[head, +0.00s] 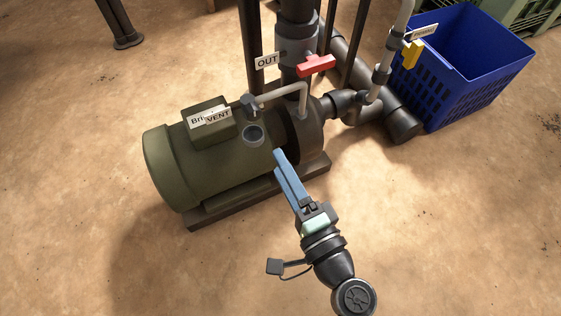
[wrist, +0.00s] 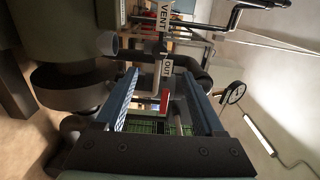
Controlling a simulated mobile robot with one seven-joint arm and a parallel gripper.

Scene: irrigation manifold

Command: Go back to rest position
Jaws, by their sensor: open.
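My gripper (head: 283,170) has blue fingers and hangs in front of the pump's right end in the head view. In the wrist view my gripper (wrist: 165,82) shows its two fingers spread wide with nothing between them. The green pump motor (head: 165,165) lies on a dark base behind and to the left of my gripper. In the wrist view the VENT label (wrist: 163,16) and OUT label (wrist: 167,68) show beyond the fingers. I cannot tell from these views whether a finger touches the pump.
A red valve handle (head: 316,65) sits on the OUT pipe, and a yellow handle (head: 412,54) sits on a thinner pipe to the right. A blue crate (head: 480,75) stands at the back right. The brown floor (head: 460,230) is clear at the front and right.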

